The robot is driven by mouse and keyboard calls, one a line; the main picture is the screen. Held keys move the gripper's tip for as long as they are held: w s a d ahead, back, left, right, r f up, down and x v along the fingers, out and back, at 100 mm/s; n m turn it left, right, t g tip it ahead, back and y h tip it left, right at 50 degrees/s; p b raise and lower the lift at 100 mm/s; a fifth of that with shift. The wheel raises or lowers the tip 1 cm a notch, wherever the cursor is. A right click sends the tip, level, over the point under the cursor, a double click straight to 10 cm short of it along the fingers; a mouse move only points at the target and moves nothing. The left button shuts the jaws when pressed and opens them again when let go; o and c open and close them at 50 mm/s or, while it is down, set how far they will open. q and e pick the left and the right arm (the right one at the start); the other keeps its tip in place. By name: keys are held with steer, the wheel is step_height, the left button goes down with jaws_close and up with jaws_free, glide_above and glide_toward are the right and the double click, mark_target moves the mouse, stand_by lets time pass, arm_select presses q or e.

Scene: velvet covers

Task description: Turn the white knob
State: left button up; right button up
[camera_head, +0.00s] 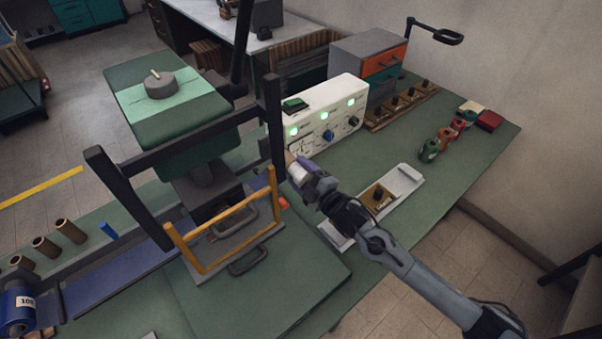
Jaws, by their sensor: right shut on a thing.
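The white control box (340,96) stands on the green bench, with lit green lights and a row of knobs along its front. A blue knob (328,136) and a black knob (353,121) show on it. My right gripper (298,166) is at the lower left of this front, in line with the row. It is shut on what appears to be the white knob, which the gripper hides. My left gripper is not in view.
A black frame (190,139) and a yellow-orange frame (225,226) stand left of my right gripper. A pale tray with a small brass block (378,196) lies beside my forearm.

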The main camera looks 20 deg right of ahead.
steer(key=o, duration=1)
steer(key=shift+o, duration=0.2)
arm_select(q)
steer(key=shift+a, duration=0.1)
arm_select(e)
steer(key=shift+s+d, duration=0.2)
steer(key=shift+s, duration=0.35)
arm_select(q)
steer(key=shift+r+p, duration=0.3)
arm_select(e)
steer(key=v, duration=0.9)
steer(key=shift+s, duration=0.3)
steer(key=shift+d, duration=0.1)
